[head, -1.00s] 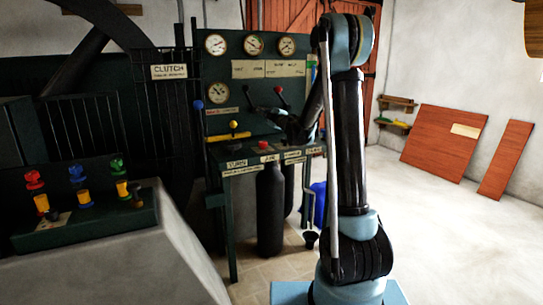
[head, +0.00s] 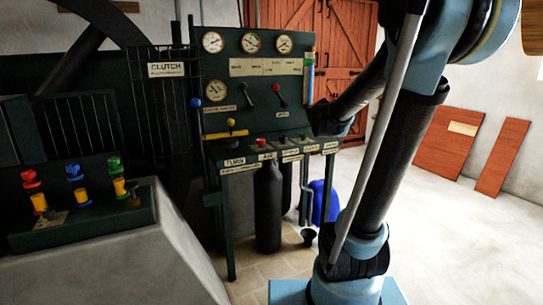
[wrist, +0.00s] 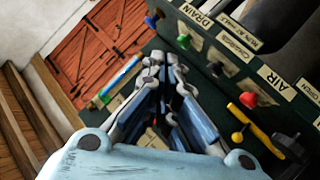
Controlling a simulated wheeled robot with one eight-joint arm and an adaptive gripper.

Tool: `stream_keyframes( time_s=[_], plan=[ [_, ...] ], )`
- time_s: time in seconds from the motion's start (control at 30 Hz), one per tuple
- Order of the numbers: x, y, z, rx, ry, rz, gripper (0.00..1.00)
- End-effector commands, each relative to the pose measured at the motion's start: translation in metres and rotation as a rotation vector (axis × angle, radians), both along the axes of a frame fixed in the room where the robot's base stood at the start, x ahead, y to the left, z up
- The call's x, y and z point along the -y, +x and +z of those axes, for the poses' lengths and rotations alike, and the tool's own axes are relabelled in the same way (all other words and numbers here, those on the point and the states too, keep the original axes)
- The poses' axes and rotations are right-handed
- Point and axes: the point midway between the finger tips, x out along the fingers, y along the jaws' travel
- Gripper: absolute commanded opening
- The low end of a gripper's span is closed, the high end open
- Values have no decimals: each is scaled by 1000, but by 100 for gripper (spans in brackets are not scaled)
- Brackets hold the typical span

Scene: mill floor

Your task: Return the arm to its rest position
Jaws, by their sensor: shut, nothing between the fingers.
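My arm rises at the right of the head view, its lower link tilted to the right and its forearm coming down toward the panel's right edge. My gripper (wrist: 166,62) is shut and empty in the wrist view, its fingers drawn together. In the head view the arm's dark end is beside the right edge of the green control panel (head: 232,125), and the fingers cannot be made out. The control desk with its coloured knobs lies below and to the right of the fingers in the wrist view. I see no contact with it.
A coloured valve bench (head: 85,222) is at left. A red door (head: 345,60) is behind. Pale floor at right is open.

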Motion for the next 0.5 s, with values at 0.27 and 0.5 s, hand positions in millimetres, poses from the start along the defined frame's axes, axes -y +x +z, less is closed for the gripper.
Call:
stream_keyframes(
  time_s=[0.27, 0.5],
  plan=[
    [26, -105, -62, -241, 145, -149, 0],
    [27, -201, -120, -465, 272, -240, 0]
  ],
)
